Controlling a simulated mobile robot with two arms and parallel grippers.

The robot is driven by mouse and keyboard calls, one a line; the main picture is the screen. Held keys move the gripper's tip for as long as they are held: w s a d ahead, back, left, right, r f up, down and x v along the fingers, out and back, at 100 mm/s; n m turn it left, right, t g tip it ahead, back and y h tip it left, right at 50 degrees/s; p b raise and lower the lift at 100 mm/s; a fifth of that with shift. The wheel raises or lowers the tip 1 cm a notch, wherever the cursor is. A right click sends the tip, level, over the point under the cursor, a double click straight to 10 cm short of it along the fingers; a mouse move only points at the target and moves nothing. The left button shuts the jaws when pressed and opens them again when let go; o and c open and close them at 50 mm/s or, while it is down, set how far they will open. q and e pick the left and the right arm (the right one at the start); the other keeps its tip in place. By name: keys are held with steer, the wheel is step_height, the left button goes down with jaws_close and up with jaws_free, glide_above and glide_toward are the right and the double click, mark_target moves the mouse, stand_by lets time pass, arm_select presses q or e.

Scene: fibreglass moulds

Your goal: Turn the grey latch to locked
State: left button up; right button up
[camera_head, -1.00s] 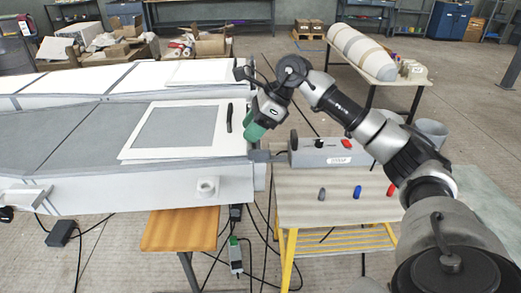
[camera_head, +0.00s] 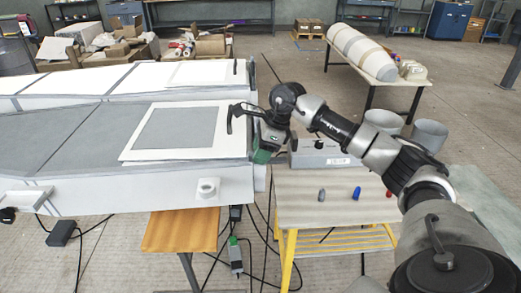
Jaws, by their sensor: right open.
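A small grey piece (camera_head: 321,194) stands on the wooden-topped table, left of a blue piece (camera_head: 357,193) and a red piece (camera_head: 389,193); I cannot tell whether it is the grey latch or how it is turned. A grey box (camera_head: 305,158) with a white label sits at the back of this table, with a small dark part (camera_head: 319,145) on top. My right arm hides some of it. My right gripper (camera_head: 240,119) is open, with dark fingers and a green part, over the right end of the long mould, left of the box. My left gripper is not in view.
A pale framed panel (camera_head: 140,154) lies on the long grey-and-white mould (camera_head: 60,135). A wooden bench (camera_head: 180,230) and loose cables lie below. Grey cylinders (camera_head: 430,133) stand behind my right arm. The front of the small table is mostly clear.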

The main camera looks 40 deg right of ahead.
steer(key=shift+f, duration=0.1)
jaws_close()
stand_by(0.4)
